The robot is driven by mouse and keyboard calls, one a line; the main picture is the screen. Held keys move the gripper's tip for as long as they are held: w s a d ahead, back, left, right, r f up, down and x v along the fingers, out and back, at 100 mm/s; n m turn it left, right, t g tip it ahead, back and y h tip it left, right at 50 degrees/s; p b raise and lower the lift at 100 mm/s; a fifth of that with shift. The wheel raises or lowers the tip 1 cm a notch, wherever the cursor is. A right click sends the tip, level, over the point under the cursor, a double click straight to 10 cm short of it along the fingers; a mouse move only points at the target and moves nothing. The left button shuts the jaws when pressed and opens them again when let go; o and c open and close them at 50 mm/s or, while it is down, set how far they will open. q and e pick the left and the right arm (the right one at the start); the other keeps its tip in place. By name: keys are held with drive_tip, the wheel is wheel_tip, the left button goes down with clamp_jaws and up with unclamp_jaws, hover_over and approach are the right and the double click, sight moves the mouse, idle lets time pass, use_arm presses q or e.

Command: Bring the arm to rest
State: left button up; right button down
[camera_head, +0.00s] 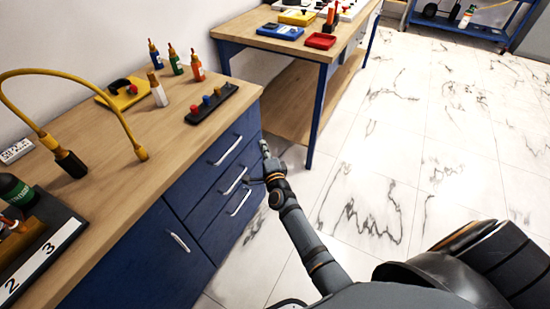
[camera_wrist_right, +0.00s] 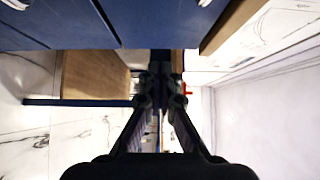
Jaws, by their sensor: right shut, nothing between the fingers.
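My right arm reaches from the bottom of the head view up to the front of the blue drawer cabinet (camera_head: 205,205). My right gripper (camera_head: 265,148) is at the cabinet's right front corner, close to the drawer fronts; I cannot tell whether it touches them. In the right wrist view the two dark fingers of the gripper (camera_wrist_right: 160,78) meet at their tips, shut, with nothing held. The blue cabinet also shows across the top of that view (camera_wrist_right: 155,22). My left gripper is in neither view.
A second table (camera_head: 325,45) with blue legs stands behind, holding a red tray (camera_head: 320,41). The marble floor (camera_head: 400,150) to the right is clear.

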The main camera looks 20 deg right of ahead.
drive_tip(key=s+d+f+n+g+y, duration=0.1)
drive_tip(key=s+f+n+g, duration=0.55)
drive_tip(key=s+f, duration=1.05)
drive_tip(key=s+f+n+g+y, duration=0.1)
drive_tip(key=s+f+n+g, duration=0.55)
drive_tip(key=s+f, duration=1.1)
drive_tip(key=s+d+f+n+g, duration=0.25)
drive_tip(key=s+f, duration=0.35)
drive_tip(key=s, duration=0.3)
drive_tip(key=s+d+f+n+g, duration=0.1)
drive_tip(key=s+d+f+n, duration=0.4)
drive_tip(key=s, duration=0.4)
use_arm(q)
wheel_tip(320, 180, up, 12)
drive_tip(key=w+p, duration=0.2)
drive_tip(key=p, duration=0.9)
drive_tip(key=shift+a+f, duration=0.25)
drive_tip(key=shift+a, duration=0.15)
use_arm(e)
wheel_tip(320, 180, up, 11)
drive_tip(key=a, duration=0.1)
drive_tip(key=shift+w+a+m+h, duration=0.3)
drive_tip(key=shift+w+m, duration=0.05)
drive_tip(key=shift+r, duration=0.1)
